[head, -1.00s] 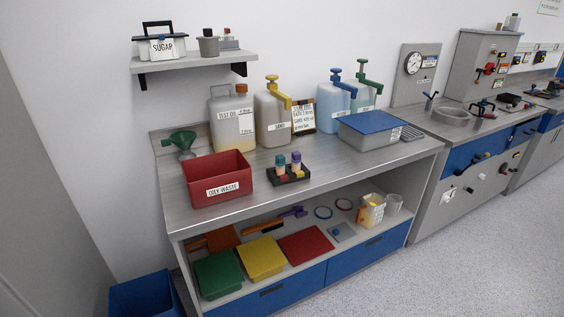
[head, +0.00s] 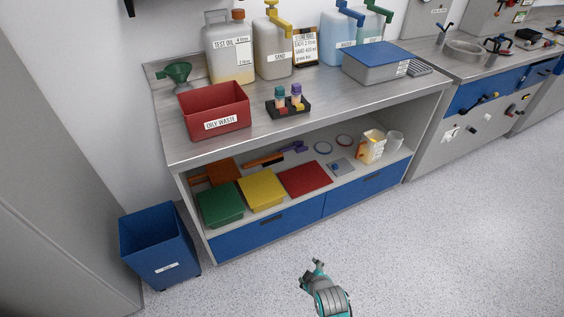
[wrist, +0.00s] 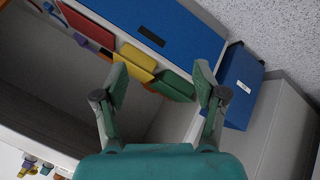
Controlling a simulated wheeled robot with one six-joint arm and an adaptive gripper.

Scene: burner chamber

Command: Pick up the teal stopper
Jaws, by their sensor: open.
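My gripper (head: 314,265) is low in front of the bench, over the floor, well away from the rack. In the wrist view its two fingers (wrist: 163,92) are spread apart with nothing between them. Small coloured items at the lower left of the wrist view are too small to name surely.
A red oily waste bin (head: 217,110) stands left of the rack. Large jugs (head: 272,50) stand behind it, and a blue-lidded box (head: 377,64) to the right. The shelf below holds green, yellow and red flat pieces. A blue bin (head: 160,245) stands on the floor; floor in front is clear.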

